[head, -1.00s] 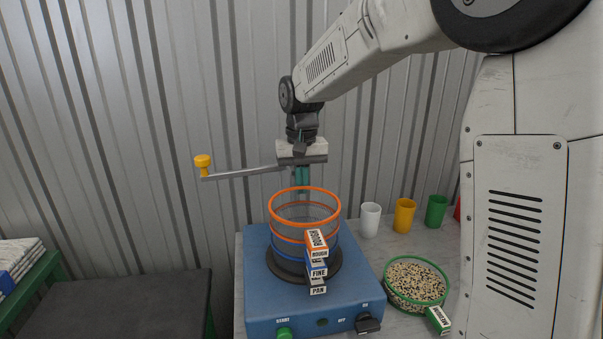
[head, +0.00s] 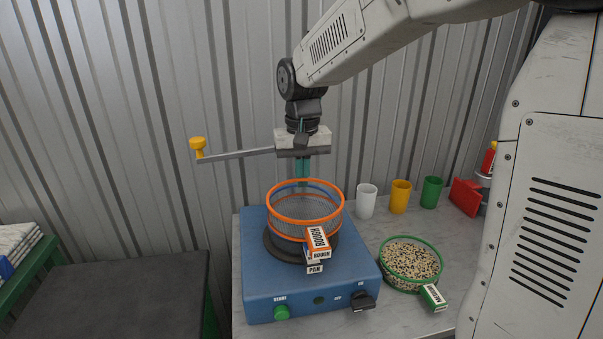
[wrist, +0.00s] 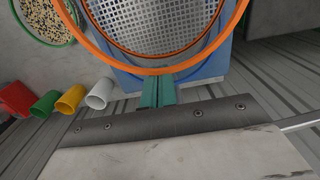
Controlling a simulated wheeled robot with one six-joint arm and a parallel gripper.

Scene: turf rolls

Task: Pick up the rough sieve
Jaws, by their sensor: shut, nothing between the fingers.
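The rough sieve (head: 318,240) has an orange rim and a ROUGH label on its front. It is on top of the stack on the blue shaker (head: 255,290), with a PAN label (head: 315,268) below. A blue ring shows inside the back of the orange rim. My gripper (head: 303,180) is shut and empty, fingers down at the rim's back edge. In the wrist view the gripper's teal fingers (wrist: 157,88) end beside the orange rim (wrist: 160,70) of the sieve, with its mesh beyond. I cannot tell whether they touch it.
A green-rimmed sieve of seeds (head: 410,260) stands right of the shaker. White (head: 366,202), yellow (head: 400,198) and green (head: 432,193) cups and a red object (head: 464,197) are behind it. A bar with a yellow knob (head: 198,145) extends left from my gripper.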

